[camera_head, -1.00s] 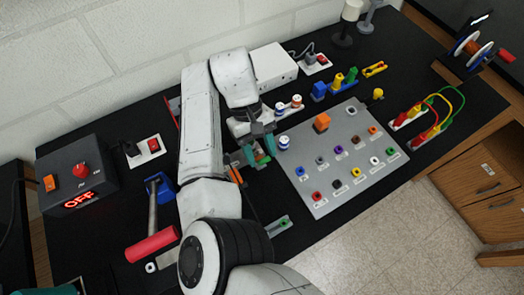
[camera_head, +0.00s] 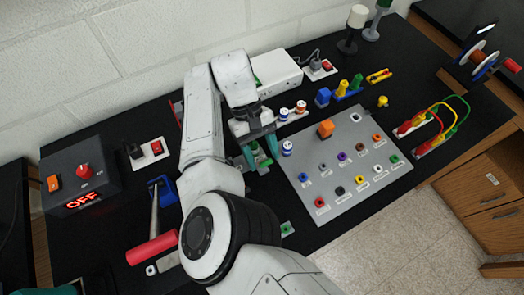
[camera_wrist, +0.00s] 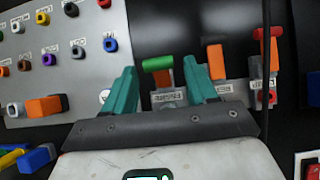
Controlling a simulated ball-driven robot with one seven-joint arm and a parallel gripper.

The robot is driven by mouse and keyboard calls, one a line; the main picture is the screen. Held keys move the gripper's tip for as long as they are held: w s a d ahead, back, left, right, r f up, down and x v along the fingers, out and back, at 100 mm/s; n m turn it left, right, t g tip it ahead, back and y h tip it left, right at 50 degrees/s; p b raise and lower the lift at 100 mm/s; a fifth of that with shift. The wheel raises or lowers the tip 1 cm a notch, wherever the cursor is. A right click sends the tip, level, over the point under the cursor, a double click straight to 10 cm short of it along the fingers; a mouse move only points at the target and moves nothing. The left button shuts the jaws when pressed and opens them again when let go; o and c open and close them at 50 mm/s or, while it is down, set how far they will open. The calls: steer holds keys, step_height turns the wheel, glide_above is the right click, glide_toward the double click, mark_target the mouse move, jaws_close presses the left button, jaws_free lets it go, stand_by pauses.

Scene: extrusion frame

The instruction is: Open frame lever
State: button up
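In the wrist view a lever with a green handle (camera_wrist: 158,64) stands between the two teal fingertips of my gripper (camera_wrist: 160,74). The fingers are spread apart, with a gap on each side of the handle. A label lies upside down at the lever's foot; its text is too small to read surely. In the head view my gripper (camera_head: 262,154) is left of the grey board, and my arm hides most of the lever area.
The grey board (camera_head: 330,185) with coloured sockets and an orange block (camera_head: 326,128) lies beside my gripper. A thin dark cable or rod (camera_wrist: 267,60) crosses the wrist view.

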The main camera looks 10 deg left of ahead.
steer(key=shift+o, duration=1.4)
steer(key=shift+r, duration=0.15)
steer(key=v, duration=1)
steer(key=shift+w+r, duration=0.2)
steer(key=shift+w, duration=0.05)
steer(key=shift+a, duration=0.1)
